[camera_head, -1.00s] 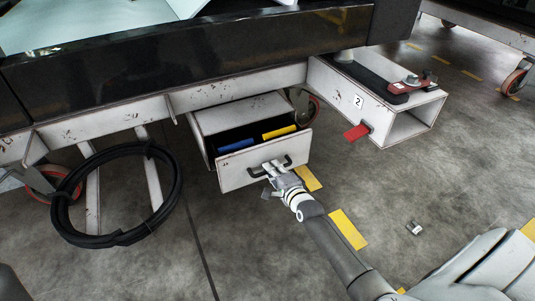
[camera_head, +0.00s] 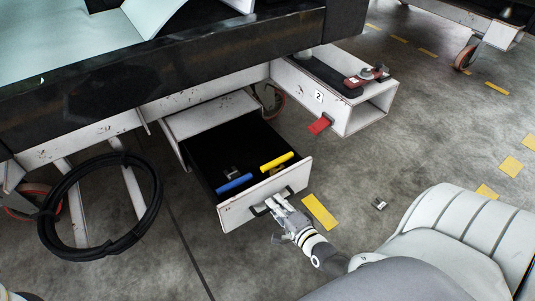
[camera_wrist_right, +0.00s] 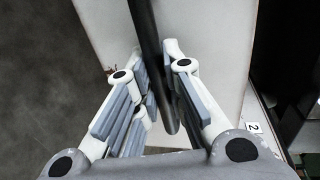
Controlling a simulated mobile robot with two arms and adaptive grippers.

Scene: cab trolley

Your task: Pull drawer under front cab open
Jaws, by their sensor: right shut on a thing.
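The drawer (camera_head: 236,212) under the front cab is white and stands well open, with its dark inside showing. A blue-handled item (camera_head: 235,183) and a yellow-handled item (camera_head: 277,161) lie in it. The black bar handle (camera_head: 259,209) is on the drawer front. My right gripper (camera_head: 277,205) is at this handle, its fingers shut on it. In the right wrist view the dark handle (camera_wrist_right: 150,40) runs between the fingers of my right gripper (camera_wrist_right: 157,90), with the white drawer front behind. My left gripper is not in view.
A coiled black hose (camera_head: 150,200) hangs at the left of the trolley frame. A white box beam (camera_head: 345,110) with a red tab (camera_head: 320,125) juts out at the right. A small object (camera_head: 379,204) lies on the floor. The floor before the drawer is otherwise clear.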

